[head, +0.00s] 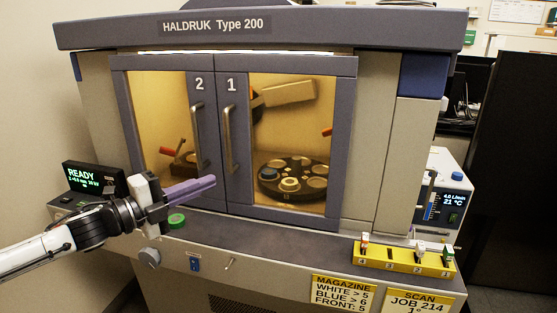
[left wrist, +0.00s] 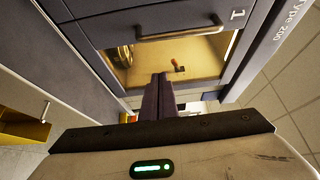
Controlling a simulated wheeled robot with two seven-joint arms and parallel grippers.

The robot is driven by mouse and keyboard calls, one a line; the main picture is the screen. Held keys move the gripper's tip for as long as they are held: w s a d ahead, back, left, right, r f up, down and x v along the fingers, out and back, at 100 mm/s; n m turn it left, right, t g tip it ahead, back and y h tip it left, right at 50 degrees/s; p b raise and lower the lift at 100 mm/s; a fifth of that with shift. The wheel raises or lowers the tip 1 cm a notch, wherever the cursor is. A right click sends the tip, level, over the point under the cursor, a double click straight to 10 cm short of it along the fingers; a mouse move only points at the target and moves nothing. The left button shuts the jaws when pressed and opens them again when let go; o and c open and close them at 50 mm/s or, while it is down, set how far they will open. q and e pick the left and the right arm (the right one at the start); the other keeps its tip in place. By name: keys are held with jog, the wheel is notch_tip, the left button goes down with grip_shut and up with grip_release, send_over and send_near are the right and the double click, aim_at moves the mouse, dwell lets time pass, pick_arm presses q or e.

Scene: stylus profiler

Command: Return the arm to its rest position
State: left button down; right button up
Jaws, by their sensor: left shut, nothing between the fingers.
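My left arm (head: 40,248) reaches in from the left in the head view. Its gripper (head: 212,183) is shut and empty, with the purple-grey fingers pointing right in front of door 2 (head: 160,140) of the profiler. The fingers also show, together, in the left wrist view (left wrist: 158,95), below door 1. Door 1 (head: 285,65) and door 2 both look shut. I cannot tell whether the fingers touch the cabinet. My right gripper is not in view.
Behind the glass stand a dark carousel (head: 275,193) and a red-tipped lever (head: 168,152). A READY display (head: 90,178) and a green ring (head: 177,221) are close to my gripper. A yellow numbered rack (head: 405,261) sits on the ledge's right. The front ledge's middle is clear.

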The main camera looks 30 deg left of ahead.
pick_arm(q)
jog(key=s+d+f+n+g+y, duration=0.15)
jog(key=s+f+n, duration=0.25)
jog(key=f, duration=0.5)
jog(key=s+f+n+g+y, duration=0.1)
jog(key=s+f+n+y, duration=0.2)
jog(key=f, duration=0.6)
jog(key=s+d+f+n+g, duration=0.15)
jog(key=s+f+n, duration=0.25)
jog(key=f, duration=0.5)
jog(key=s+d+f+n+g, duration=0.1)
jog(key=s+d+f+n, duration=0.1)
jog(key=d, duration=0.6)
jog(key=s+d+f+n+g+h, duration=0.1)
jog(key=s+d+f+n+g, duration=0.1)
jog(key=d+f, duration=0.5)
jog(key=s+d+f+n+g+h, duration=0.1)
jog(key=s+d+f+n, duration=0.3)
jog(key=d, duration=0.7)
jog(key=shift+s+f+g, duration=0.4)
jog(key=shift+s+f, duration=0.15)
jog(key=shift+s, duration=0.55)
jog(key=shift+d, duration=0.1)
